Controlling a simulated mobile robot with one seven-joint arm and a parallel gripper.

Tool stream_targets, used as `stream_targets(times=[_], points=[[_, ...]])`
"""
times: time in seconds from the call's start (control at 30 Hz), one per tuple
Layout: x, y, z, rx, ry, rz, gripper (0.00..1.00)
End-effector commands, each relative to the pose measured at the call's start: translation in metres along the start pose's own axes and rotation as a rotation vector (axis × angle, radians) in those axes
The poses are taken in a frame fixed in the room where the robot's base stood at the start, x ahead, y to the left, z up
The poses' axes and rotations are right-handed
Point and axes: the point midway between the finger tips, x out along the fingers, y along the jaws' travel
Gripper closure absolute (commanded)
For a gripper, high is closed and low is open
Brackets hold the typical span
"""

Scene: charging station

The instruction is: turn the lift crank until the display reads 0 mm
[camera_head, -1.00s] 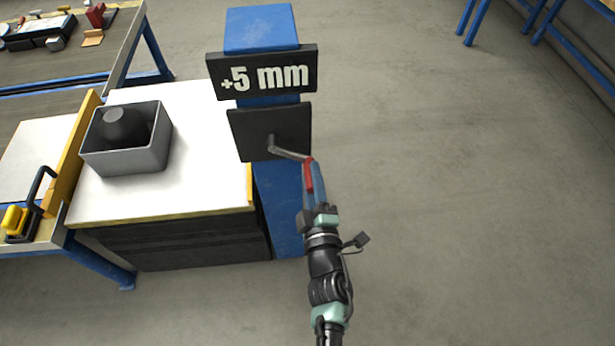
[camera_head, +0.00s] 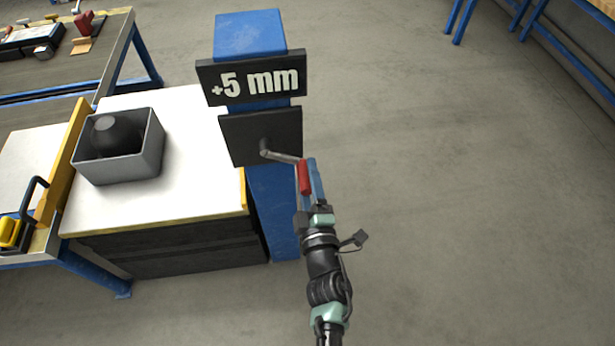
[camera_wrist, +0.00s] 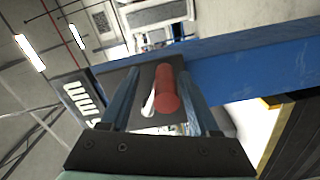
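The display (camera_head: 252,80) reads "+5 mm" on a blue column (camera_head: 273,205). Below it is a dark plate (camera_head: 245,135) with the metal lift crank (camera_head: 281,156). The crank's red handle (camera_head: 304,178) points down toward the camera side. My gripper (camera_head: 311,185) is at the handle. In the wrist view, the red handle (camera_wrist: 166,90) lies between the two blue fingers (camera_wrist: 160,100). A gap shows on the handle's left, and it is closer to the right finger. The fingers look apart; contact is not clear.
A white-topped bench (camera_head: 200,190) with a yellow edge stands left of the column. On it is a grey box (camera_head: 120,168) holding a dark rounded object (camera_head: 115,135). A yellow and black clamp (camera_head: 12,232) is at far left.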

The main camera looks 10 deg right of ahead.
Motion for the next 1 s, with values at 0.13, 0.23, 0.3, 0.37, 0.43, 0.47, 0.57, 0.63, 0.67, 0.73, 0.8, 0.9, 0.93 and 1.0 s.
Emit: stream_targets(times=[0.13,0.23,0.3,0.37,0.43,0.47,0.57,0.63,0.67,0.73,0.8,0.9,0.93,1.0], points=[[0.0,-0.001,-0.001,0.0,0.002,-0.002,0.38],[-0.002,-0.002,-0.001,0.0,0.002,-0.003,0.38],[-0.006,-0.002,-0.001,0.0,0.002,-0.003,0.38],[-0.012,-0.002,-0.001,-0.001,0.002,-0.004,0.38],[-0.023,-0.002,-0.001,-0.001,0.001,-0.004,0.38],[-0.028,-0.002,-0.001,0.0,0.001,-0.005,0.38],[-0.047,-0.002,0.0,-0.001,0.0,-0.005,0.38],[-0.062,-0.003,0.0,0.0,-0.001,-0.005,0.38],[-0.068,-0.003,0.0,-0.001,-0.001,-0.005,0.38],[-0.081,-0.002,0.0,0.0,-0.001,-0.004,0.38],[-0.094,-0.002,0.0,0.001,0.0,-0.004,0.38],[-0.109,-0.001,0.0,-0.001,0.0,-0.003,0.38],[-0.113,-0.002,0.0,0.0,-0.001,-0.004,0.38],[-0.12,-0.001,0.0,0.001,0.0,-0.002,0.38]])
